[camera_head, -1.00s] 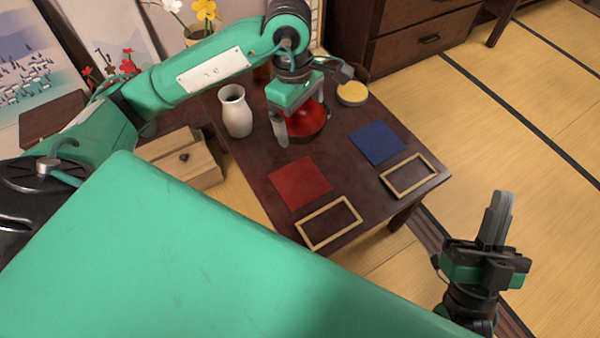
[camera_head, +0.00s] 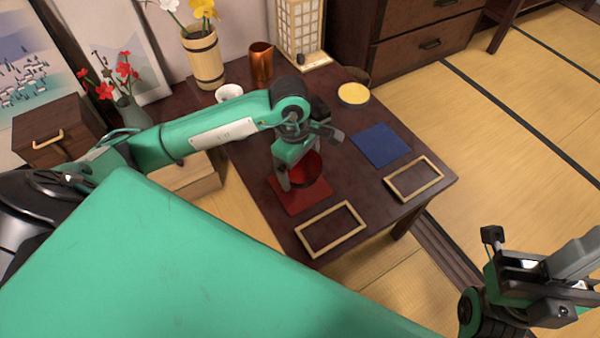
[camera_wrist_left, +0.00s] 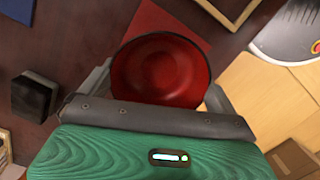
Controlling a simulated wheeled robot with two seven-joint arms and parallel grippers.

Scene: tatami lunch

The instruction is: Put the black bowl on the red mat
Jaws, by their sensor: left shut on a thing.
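The black bowl (camera_head: 310,168), dark outside and red inside, is between the fingers of my left gripper (camera_head: 300,178). In the left wrist view the bowl (camera_wrist_left: 160,72) sits level between the two fingers, which are shut on it. The red mat (camera_head: 295,203) lies flat on the dark table, partly covered in the head view by the bowl and gripper. In the left wrist view the mat (camera_wrist_left: 165,22) shows beyond the bowl's rim. I cannot tell whether the bowl touches it. My right gripper (camera_head: 575,265) is away from the table at lower right; its jaw opening is unclear.
A blue mat (camera_head: 381,145) and two wooden frames (camera_head: 331,228) (camera_head: 414,179) lie on the table (camera_head: 350,195). A yellow-topped round container (camera_head: 353,95), a copper cup (camera_head: 261,63) and a lantern (camera_head: 299,30) stand farther back. My left arm partly hides a white vase (camera_head: 229,92).

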